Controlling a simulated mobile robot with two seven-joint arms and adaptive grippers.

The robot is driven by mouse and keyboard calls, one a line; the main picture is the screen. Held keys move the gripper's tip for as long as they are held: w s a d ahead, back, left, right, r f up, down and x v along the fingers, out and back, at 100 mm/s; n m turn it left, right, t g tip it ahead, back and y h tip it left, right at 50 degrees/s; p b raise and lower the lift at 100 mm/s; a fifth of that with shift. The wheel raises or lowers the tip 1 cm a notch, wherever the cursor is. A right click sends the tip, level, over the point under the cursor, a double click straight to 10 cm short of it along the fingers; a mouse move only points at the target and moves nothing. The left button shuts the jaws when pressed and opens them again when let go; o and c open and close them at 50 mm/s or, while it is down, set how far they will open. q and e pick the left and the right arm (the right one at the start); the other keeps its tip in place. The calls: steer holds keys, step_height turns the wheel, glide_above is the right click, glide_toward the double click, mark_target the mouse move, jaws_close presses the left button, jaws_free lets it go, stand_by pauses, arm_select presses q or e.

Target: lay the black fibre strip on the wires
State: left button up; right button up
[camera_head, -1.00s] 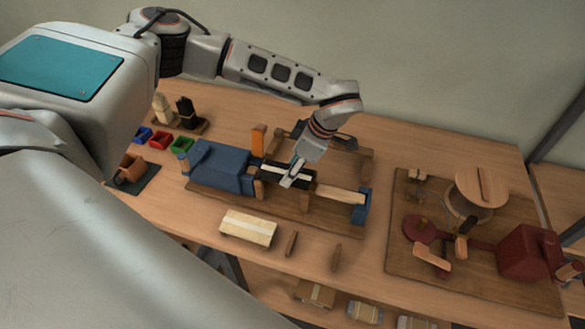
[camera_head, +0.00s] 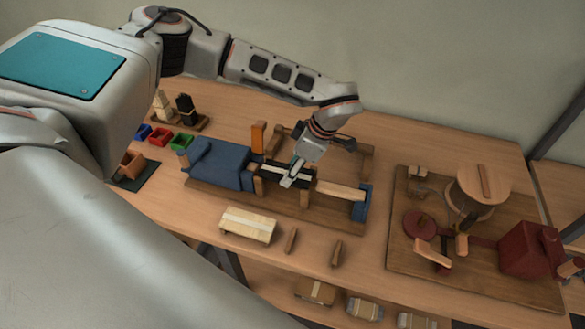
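A black fibre strip (camera_head: 269,172) with a pale band beside it lies along the middle of a wooden fixture. The fixture stands on a brown board (camera_head: 328,221), between a blue block (camera_head: 219,165) and a pale wooden bar (camera_head: 340,191). My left gripper (camera_head: 289,182) points down at the black strip from above. Its fingers look close together at the strip, but they are too small to tell whether they grip it. I cannot make out the wires; the gripper covers part of this spot. My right gripper is not in view.
A pale wooden block (camera_head: 248,226) and two small wooden pegs (camera_head: 291,240) lie in front of the fixture. A red machine with a wooden drum (camera_head: 483,188) stands on a board at right. Small coloured bins (camera_head: 161,138) are at left.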

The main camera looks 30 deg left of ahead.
arm_select(q)
steer(key=shift+f, duration=0.25)
steer(key=o, duration=1.2)
steer(key=shift+r, duration=0.1)
steer(key=v, duration=1.1)
steer(key=shift+w+d+r, duration=0.1)
steer(key=shift+d+r, duration=0.1)
steer(key=shift+r, duration=0.15)
